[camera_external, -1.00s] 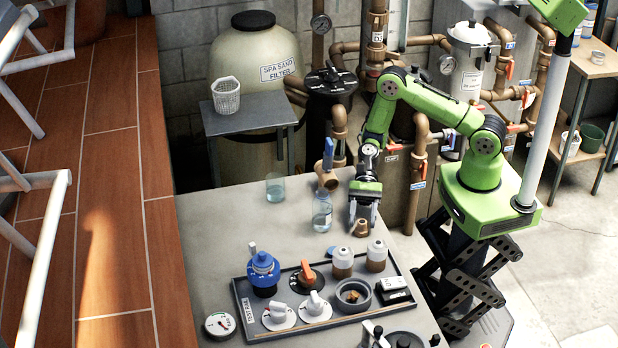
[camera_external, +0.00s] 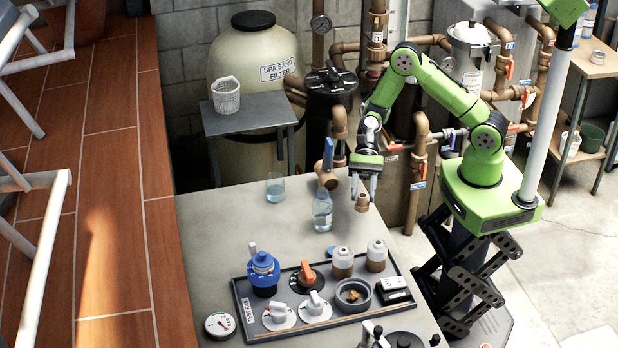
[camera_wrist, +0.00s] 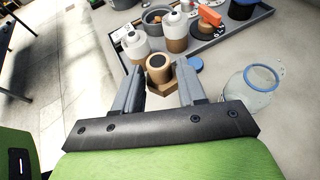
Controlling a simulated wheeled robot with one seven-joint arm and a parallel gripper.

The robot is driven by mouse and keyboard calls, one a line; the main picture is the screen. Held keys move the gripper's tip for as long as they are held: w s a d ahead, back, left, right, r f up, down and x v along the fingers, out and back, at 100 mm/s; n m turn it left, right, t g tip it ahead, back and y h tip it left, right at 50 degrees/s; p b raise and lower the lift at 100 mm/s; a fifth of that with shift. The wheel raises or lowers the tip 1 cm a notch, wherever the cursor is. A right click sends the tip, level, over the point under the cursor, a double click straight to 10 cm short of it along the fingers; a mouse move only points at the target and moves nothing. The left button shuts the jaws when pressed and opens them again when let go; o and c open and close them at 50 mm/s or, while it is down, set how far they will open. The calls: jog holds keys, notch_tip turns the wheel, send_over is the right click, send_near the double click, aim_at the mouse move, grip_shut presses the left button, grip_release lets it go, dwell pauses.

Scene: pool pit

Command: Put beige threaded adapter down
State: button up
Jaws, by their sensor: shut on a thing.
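The beige threaded adapter (camera_external: 362,204) is a small brown-tan fitting with a dark round opening. My gripper (camera_external: 364,194) is shut on it and points down near the back right edge of the grey table (camera_external: 225,225). In the external view the adapter appears held above the tabletop; its exact height is hard to tell. In the wrist view the adapter (camera_wrist: 158,72) sits between the two grey fingertips of my gripper (camera_wrist: 160,84), its open end toward the camera. Part of its hexagonal base is hidden by the fingers.
A clear bottle (camera_external: 322,212) stands just left of the adapter, with a blue-handled valve (camera_external: 327,170) behind it. A blue cap (camera_external: 331,252) lies nearer. A black tray (camera_external: 246,318) of fittings and jars fills the front. Bare tabletop lies between tray and adapter.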

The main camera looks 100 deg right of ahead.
jog(key=w+a+r+m+t+h, duration=0.1)
jog(key=w+a+r, duration=0.35)
jog(key=w, duration=0.25)
jog(key=w+a+r+m+t, duration=0.1)
jog(key=w+a+r+t, duration=0.15)
jog(key=w+a, duration=0.4)
jog(key=w+d+r+m+t+h+b, duration=0.15)
jog(key=w+r+m+t+h, duration=0.35)
jog(key=w+r+m+h, duration=0.6)
jog(key=w+d+f+m+g+h+b, duration=0.1)
jog(key=w+d+f+m+g+h, duration=0.2)
jog(key=d+f+m+h, duration=0.65)
jog(key=shift+m+g+h, duration=0.35)
jog(key=shift+g+h, duration=0.3)
jog(key=shift+g, duration=0.3)
jog(key=s+d+f, duration=0.1)
jog(key=f, duration=0.5)
jog(key=d+f+b, duration=0.1)
jog(key=d+f, duration=0.1)
jog(key=f, duration=0.4)
jog(key=s+d+f, duration=0.1)
jog(key=f, duration=0.5)
jog(key=shift+s+d+f, duration=0.15)
jog(key=shift+s, duration=0.15)
